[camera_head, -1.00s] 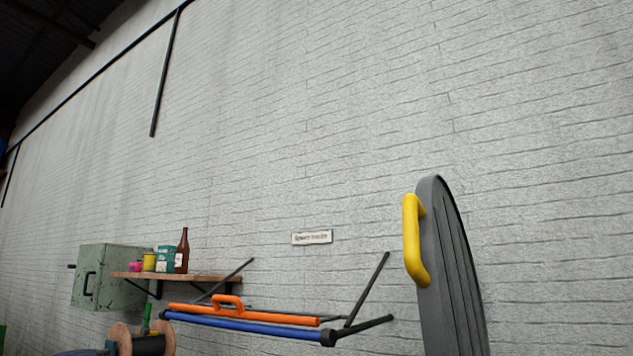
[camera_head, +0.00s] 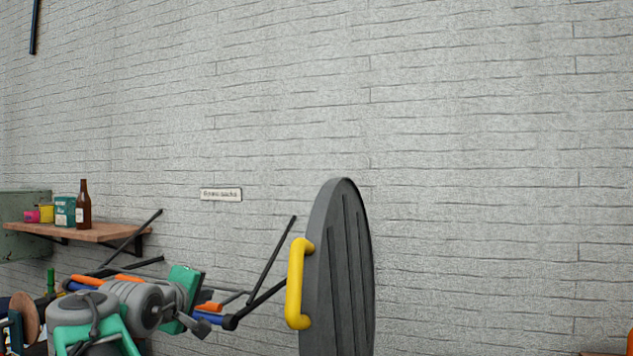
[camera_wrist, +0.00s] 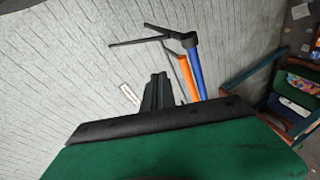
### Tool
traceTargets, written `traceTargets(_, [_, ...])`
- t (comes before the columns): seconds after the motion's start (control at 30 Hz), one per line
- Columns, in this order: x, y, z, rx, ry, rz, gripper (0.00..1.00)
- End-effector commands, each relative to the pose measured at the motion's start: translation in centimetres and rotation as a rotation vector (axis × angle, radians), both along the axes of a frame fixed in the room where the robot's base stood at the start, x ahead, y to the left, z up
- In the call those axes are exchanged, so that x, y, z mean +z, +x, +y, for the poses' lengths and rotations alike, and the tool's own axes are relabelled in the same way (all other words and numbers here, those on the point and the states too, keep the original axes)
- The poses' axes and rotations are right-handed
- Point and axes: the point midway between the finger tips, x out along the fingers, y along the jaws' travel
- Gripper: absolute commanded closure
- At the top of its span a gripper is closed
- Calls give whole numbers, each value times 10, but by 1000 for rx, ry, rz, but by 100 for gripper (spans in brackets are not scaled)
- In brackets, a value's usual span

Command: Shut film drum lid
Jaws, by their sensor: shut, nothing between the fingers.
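The lid (camera_head: 340,270) is a grey ribbed disc standing upright at the middle right of the head view, with a yellow handle (camera_head: 296,283) on its left face. The lid's lower edge is cut off by the frame, and the drum below is out of view. My gripper (camera_head: 207,296) is left of the lid, apart from the handle, at about the handle's height in the picture. In the wrist view my gripper (camera_wrist: 157,78) has its fingers together and empty. Neither lid nor handle shows in the wrist view.
A wall rack holds orange (camera_wrist: 186,78) and blue (camera_wrist: 194,72) long tools, with black prongs behind my gripper. A wooden shelf (camera_head: 80,232) with a bottle (camera_head: 84,208) and tins is at left. A small sign (camera_head: 221,194) hangs on the wall. The wall right of the lid is bare.

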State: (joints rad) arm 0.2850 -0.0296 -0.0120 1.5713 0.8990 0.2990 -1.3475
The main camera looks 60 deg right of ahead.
Motion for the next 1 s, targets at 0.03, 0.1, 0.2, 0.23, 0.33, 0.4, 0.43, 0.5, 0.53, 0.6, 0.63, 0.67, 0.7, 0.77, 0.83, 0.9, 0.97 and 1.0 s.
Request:
traceTargets(0.03, [81, -19, -27, -81, -93, 39, 100])
traceTargets(0.1, [146, -53, -55, -202, -208, 119, 100])
traceTargets(0.2, [204, -95, -74, -342, -302, 221, 100])
traceTargets(0.23, [214, -104, -77, -372, -317, 243, 100])
traceTargets(0.33, [228, -121, -82, -428, -342, 290, 100])
traceTargets(0.4, [228, -125, -87, -438, -346, 300, 100])
traceTargets(0.43, [227, -126, -90, -439, -346, 302, 100])
traceTargets(0.5, [227, -127, -99, -439, -345, 301, 100])
traceTargets(0.53, [227, -128, -105, -440, -345, 300, 100])
traceTargets(0.6, [228, -129, -119, -440, -344, 301, 100])
traceTargets(0.63, [228, -130, -126, -439, -343, 300, 100])
traceTargets(0.67, [229, -131, -133, -440, -343, 299, 100])
traceTargets(0.7, [229, -131, -142, -439, -343, 300, 100])
traceTargets(0.77, [230, -132, -155, -438, -344, 299, 100])
traceTargets(0.83, [231, -133, -170, -438, -344, 298, 100])
traceTargets(0.9, [230, -135, -185, -438, -343, 298, 100])
traceTargets(0.97, [230, -149, -183, -437, -346, 295, 100])
traceTargets(1.0, [230, -155, -184, -436, -345, 295, 100])
